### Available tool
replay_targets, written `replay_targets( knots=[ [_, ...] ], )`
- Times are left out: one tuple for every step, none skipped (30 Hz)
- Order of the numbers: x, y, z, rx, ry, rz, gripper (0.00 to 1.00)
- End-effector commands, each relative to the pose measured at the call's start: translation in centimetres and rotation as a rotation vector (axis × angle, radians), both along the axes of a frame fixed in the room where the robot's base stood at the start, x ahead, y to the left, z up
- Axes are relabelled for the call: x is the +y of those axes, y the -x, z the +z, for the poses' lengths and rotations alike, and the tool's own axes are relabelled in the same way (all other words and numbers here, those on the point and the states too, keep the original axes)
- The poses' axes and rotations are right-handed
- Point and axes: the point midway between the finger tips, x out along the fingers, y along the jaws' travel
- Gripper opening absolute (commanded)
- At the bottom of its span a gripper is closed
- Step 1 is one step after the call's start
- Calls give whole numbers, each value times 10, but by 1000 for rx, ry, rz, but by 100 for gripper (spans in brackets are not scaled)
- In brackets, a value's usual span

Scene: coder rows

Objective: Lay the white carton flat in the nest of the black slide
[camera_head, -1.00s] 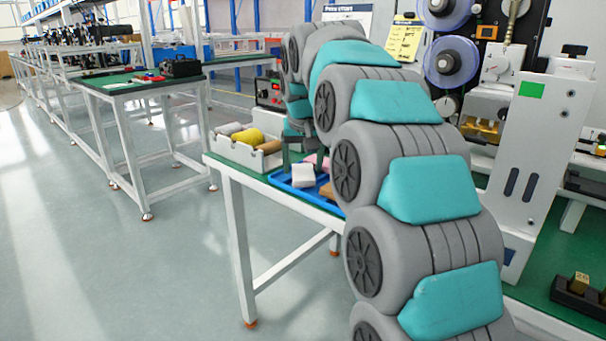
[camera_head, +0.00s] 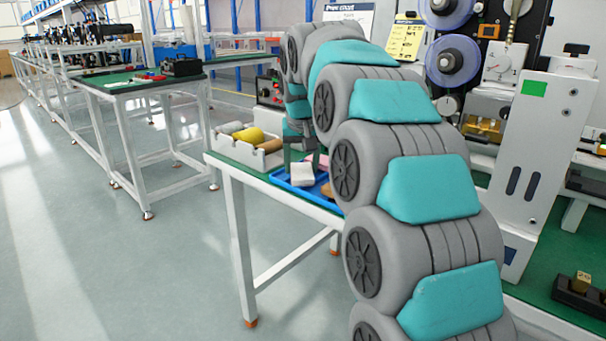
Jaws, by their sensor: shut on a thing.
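The white carton (camera_head: 302,174) is a small pale block at the blue tray (camera_head: 284,179), on the near end of the green-topped bench. My gripper (camera_head: 299,159) is at the carton, its dark green fingers pointing down. It is shut on the carton, though my arm hides much of the grip. I cannot tell whether the carton touches the tray. A black block (camera_head: 578,296) with a gold cube sits at the lower right. I cannot make out the black slide's nest for certain.
A white bin (camera_head: 262,161) with yellow and brown rolls stands left of the tray. A tall white machine panel (camera_head: 535,165) and reels (camera_head: 453,61) rise at the right. My arm covers the middle bench. The floor at left is clear.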

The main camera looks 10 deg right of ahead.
Motion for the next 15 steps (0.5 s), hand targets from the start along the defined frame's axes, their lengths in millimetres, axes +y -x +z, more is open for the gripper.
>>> replay_targets(
  knots=[
    [-5,1,-1,4,6,-6,26],
    [-5,1,-1,4,6,-7,22],
    [-5,1,-1,5,6,-7,18],
    [-6,1,-1,5,7,-8,14],
    [-6,1,-1,5,7,-8,11],
    [-6,1,-1,5,7,-8,7],
    [-7,1,-1,5,8,-9,3],
    [-7,1,-1,6,7,-9,2],
    [-7,2,-1,6,8,-9,2],
    [-7,2,-1,6,8,-9,2],
    [-7,2,-1,6,8,-9,2],
    [-7,2,-1,6,8,-9,2],
    [-8,2,0,7,8,-9,2],
    [-8,2,1,7,8,-10,2],
    [-8,2,2,7,8,-10,2]
  ],
)
